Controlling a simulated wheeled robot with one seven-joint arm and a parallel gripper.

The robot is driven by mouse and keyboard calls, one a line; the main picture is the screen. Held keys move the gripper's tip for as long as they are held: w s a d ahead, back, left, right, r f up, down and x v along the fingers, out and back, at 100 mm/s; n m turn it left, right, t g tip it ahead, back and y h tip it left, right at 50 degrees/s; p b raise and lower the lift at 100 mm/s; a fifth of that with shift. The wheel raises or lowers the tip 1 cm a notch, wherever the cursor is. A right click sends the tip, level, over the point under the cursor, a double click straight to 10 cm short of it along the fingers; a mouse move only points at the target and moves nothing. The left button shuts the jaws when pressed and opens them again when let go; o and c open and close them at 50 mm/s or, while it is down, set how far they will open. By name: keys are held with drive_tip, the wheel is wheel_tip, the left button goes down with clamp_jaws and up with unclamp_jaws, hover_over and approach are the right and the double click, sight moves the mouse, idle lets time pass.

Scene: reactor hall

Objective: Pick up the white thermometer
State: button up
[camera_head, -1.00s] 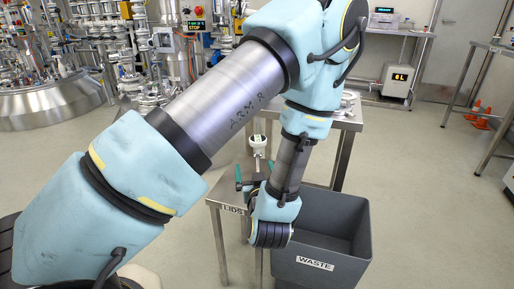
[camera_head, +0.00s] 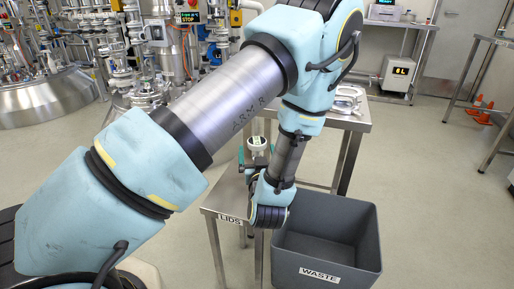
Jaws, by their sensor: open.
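The white thermometer (camera_head: 257,142), with a round white head, is at the far part of the small steel table labelled LIDS (camera_head: 226,200). Its lower part is hidden behind my gripper. My gripper (camera_head: 256,153) is open, with green fingertips to the left and right of the thermometer's head as seen from here. I cannot tell whether either finger touches it. My wrist and forearm cover part of the table.
A grey bin labelled WASTE (camera_head: 345,275) stands open right of the LIDS table. A steel table (camera_head: 357,122) behind holds shiny ring-shaped parts (camera_head: 345,98). Process equipment fills the back left. The floor at right is mostly clear, with orange cones (camera_head: 484,110) farther back.

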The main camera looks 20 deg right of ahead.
sight(257, 140)
drive_tip(key=x, duration=0.4)
drive_tip(key=shift+w+d+r, duration=0.15)
drive_tip(key=shift+d, duration=0.1)
drive_tip(key=c, duration=1.4)
